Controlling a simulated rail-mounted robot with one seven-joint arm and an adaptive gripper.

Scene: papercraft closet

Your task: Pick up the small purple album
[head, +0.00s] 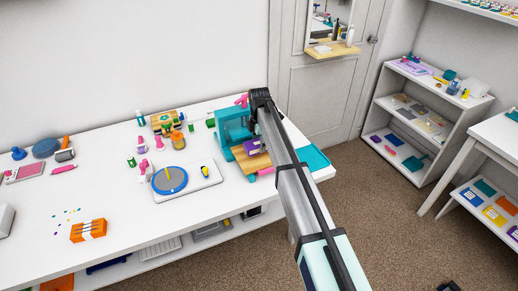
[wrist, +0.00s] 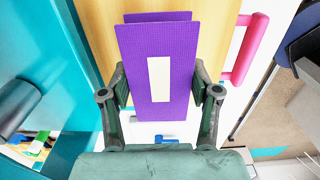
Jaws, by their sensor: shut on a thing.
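The small purple album (wrist: 137,65) has a cream label on its cover and stands between my gripper's fingers in the wrist view. My gripper (wrist: 160,92) is shut on the album, one finger against each side edge. In the head view a small patch of the purple album (head: 251,146) shows beside the end of my arm, by the teal machine; the arm hides most of my gripper there. Behind the album in the wrist view is a light wooden board (wrist: 106,25). I cannot tell whether the album touches it.
The teal machine (head: 233,124) stands close on the left, with a pink handle (wrist: 246,48) close on the right. A white tray with a blue disc (head: 170,180) lies further left on the white table.

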